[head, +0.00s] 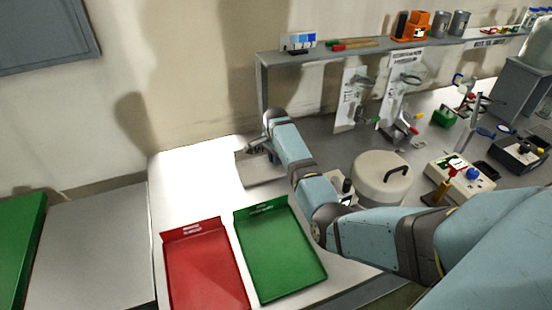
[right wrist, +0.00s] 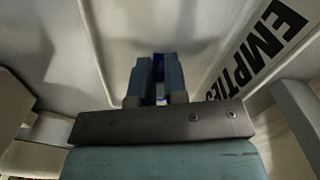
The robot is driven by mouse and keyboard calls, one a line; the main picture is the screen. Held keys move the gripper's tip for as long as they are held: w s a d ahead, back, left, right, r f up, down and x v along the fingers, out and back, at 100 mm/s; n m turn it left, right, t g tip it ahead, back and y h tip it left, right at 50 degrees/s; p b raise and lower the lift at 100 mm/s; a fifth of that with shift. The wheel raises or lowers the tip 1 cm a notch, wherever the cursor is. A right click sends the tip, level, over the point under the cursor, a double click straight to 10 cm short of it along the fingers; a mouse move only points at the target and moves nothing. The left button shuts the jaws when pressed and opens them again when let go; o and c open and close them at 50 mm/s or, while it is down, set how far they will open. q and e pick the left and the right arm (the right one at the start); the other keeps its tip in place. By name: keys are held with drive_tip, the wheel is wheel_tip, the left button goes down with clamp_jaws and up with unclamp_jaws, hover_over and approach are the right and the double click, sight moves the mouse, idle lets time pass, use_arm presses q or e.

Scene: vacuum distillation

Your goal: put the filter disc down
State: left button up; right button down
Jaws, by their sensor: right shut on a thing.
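My right arm reaches across the table in the head view, and my right gripper (head: 254,146) is at the grey bin (head: 263,183) near the wall. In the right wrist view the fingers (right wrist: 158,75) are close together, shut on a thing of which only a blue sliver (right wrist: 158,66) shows. I cannot tell from this sliver whether it is the filter disc. The fingers point into a pale bin (right wrist: 205,30) whose wall reads "EMPTIES". My left gripper is not in view.
A red tray (head: 205,270) and a green tray (head: 280,255) lie empty in front of the bin. A round cream lidded vessel (head: 375,185) stands right of my forearm. A shelf (head: 330,55) runs along the wall. White table is bare left of the bin.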

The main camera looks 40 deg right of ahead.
drive_tip(key=shift+f, duration=0.1)
drive_tip(key=c, duration=1.1)
unclamp_jaws()
drive_tip(key=shift+c, duration=0.2)
wheel_tip(320, 180, up, 12)
drive_tip(key=shift+r, duration=0.2)
